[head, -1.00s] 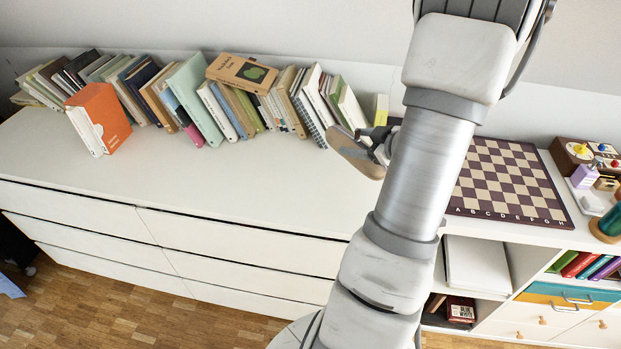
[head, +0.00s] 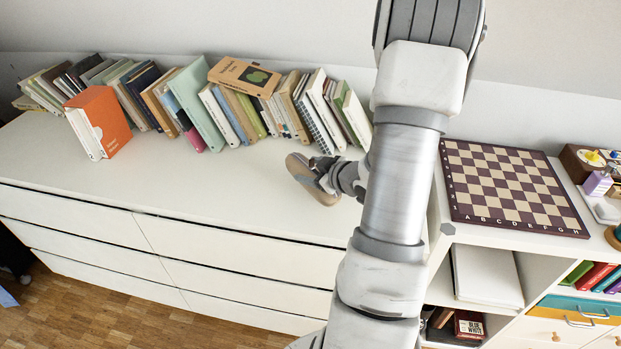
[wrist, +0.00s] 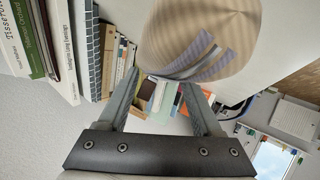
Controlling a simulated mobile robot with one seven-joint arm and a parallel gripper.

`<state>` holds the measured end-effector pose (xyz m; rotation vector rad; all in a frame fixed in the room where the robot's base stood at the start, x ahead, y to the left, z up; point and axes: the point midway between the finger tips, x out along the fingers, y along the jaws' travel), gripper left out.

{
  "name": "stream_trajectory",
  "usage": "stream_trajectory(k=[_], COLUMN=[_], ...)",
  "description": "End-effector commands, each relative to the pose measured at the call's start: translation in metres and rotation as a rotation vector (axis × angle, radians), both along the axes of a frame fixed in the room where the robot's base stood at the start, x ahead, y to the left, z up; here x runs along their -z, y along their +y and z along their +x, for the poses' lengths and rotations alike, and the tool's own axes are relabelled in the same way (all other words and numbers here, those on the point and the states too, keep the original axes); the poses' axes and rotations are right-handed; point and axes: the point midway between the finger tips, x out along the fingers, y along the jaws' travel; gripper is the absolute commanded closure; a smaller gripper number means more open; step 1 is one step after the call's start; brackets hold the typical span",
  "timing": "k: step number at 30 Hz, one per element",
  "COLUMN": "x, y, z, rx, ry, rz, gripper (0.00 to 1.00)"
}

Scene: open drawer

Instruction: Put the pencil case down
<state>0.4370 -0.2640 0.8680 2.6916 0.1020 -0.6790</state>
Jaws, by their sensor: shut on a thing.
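The pencil case (head: 309,181) is a tan, rounded, elongated thing at the end of my arm, over the white dresser top (head: 230,190). My gripper (head: 326,171) is shut on it, with the case tilted. In the wrist view the pencil case (wrist: 197,35) shows as a tan striped shape with blue-grey bands, between and beyond the fingertips of my gripper (wrist: 168,72). I cannot tell whether the case touches the dresser top. My arm hides part of the surface to its right.
A row of leaning books (head: 220,105) stands along the wall behind the case. An orange box file (head: 104,120) stands at the left. A chessboard (head: 510,185) lies on the right-hand cabinet. The front and left-middle of the dresser top are clear.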

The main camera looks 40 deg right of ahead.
Motion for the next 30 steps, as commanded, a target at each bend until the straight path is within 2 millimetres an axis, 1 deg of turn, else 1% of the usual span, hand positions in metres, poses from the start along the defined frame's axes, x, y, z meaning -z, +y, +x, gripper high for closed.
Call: stream_trajectory(k=[1,3,13,14,18,19,27,30], x=[0.012,0.020,0.022,0.023,0.022,0.022,0.022,0.018], y=[0.000,0.000,0.000,0.000,0.000,0.000,0.000,0.000], z=[0.000,0.000,0.000,0.000,0.000,0.000,0.000,0.000], rx=[0.001,0.000,0.000,0.000,0.000,0.000,0.000,0.000], ry=[0.000,0.000,-0.001,0.000,0.000,0.000,0.000,0.000], rz=[0.003,0.002,0.000,0.000,0.000,0.000,0.000,0.000], gripper=[1.00,1.00,1.00,0.32,0.07,0.01,0.01,0.01])
